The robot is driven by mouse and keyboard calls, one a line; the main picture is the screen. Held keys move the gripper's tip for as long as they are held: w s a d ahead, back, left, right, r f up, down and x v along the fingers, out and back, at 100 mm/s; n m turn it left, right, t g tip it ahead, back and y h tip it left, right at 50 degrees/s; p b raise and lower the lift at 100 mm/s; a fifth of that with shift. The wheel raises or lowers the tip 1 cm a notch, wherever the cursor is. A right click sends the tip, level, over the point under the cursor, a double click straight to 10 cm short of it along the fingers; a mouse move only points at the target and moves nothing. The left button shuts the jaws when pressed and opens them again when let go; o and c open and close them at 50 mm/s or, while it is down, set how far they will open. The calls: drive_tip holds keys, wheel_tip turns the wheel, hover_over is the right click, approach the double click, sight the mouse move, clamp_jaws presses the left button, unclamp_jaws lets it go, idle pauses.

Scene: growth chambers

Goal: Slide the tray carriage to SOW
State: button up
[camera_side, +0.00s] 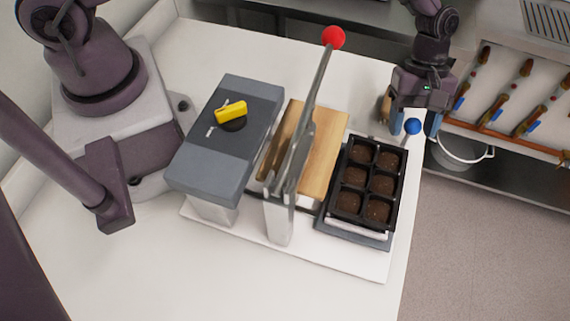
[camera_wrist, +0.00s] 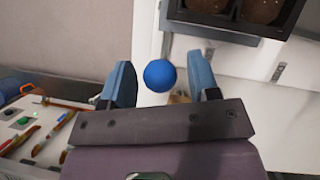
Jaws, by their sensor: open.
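The tray carriage (camera_side: 352,235) is a dark grey plate at the right end of the white base, carrying a black tray (camera_side: 399,192) with several soil-filled cells. A blue ball knob (camera_side: 412,126) stands at its far right corner. My gripper (camera_side: 414,124) is open, with its blue fingers pointing down on either side of the knob. In the wrist view, the blue knob (camera_wrist: 160,75) sits between the two fingers of my gripper (camera_wrist: 159,62), with gaps on both sides. The tray's edge (camera_wrist: 225,33) shows above it. I cannot read a SOW label.
Left of the tray stand a wooden board (camera_side: 325,150), an upright metal lever with a red ball (camera_side: 333,38), and a grey box (camera_side: 215,165) with a yellow handle (camera_side: 231,112). The bench's right edge is close to the tray. A rack of tools (camera_side: 520,75) and a bucket (camera_side: 462,150) lie beyond.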

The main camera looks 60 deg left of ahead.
drive_tip(key=c, duration=0.6)
drive_tip(key=shift+s+a, duration=5.4)
drive_tip(key=shift+a, duration=0.15)
drive_tip(key=shift+c, duration=0.2)
drive_tip(key=shift+s+a, duration=2.15)
drive_tip(key=shift+s, duration=0.2)
drive_tip(key=o, duration=0.6)
drive_tip(key=shift+o, duration=0.2)
drive_tip(key=shift+r, duration=0.1)
wheel_tip(320, 180, up, 8)
